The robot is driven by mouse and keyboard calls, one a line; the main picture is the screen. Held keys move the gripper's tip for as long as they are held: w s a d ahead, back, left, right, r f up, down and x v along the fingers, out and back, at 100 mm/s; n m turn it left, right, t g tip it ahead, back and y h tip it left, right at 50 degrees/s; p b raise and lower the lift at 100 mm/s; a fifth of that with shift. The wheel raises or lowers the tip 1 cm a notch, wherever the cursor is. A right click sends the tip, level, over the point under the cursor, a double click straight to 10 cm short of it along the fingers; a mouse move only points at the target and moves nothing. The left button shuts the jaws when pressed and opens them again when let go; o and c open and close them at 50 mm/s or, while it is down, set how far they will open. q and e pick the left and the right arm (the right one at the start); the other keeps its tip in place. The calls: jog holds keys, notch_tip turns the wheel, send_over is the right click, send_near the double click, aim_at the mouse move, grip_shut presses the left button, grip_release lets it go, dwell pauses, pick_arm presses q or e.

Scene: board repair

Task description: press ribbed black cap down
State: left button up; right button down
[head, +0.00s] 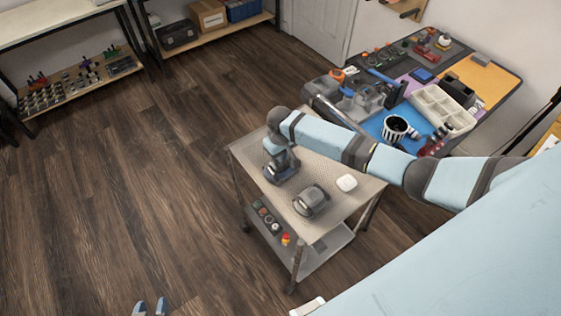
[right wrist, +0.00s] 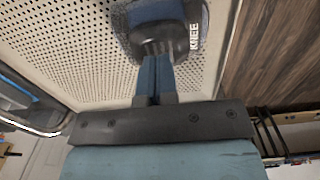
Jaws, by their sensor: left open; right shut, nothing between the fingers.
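The ribbed black cap (right wrist: 155,46) sits on a dark grey rounded part (right wrist: 190,14) marked "KNEE" in the right wrist view. My right gripper (right wrist: 157,62) is shut and empty, its blue fingertips at the near edge of the cap. They seem to touch it, but any gap is hard to judge. In the head view my right gripper (head: 281,158) points down over a dark grey part (head: 283,174) on the cart, and the cap cannot be made out there. My left gripper (head: 150,307) is open and empty at the bottom edge, far from the cart.
The perforated cart top (head: 246,153) also holds a grey-black rounded part (head: 311,202) and a white rounded item (head: 346,183). The lower shelf (head: 322,257) holds small parts. A cluttered workbench (head: 495,82) stands behind my right arm. Floor to the left is clear.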

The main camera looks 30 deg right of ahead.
jog(key=shift+f, duration=0.8)
jog(key=shift+f, duration=0.4)
dwell(0.9)
jog(key=shift+r, duration=0.1)
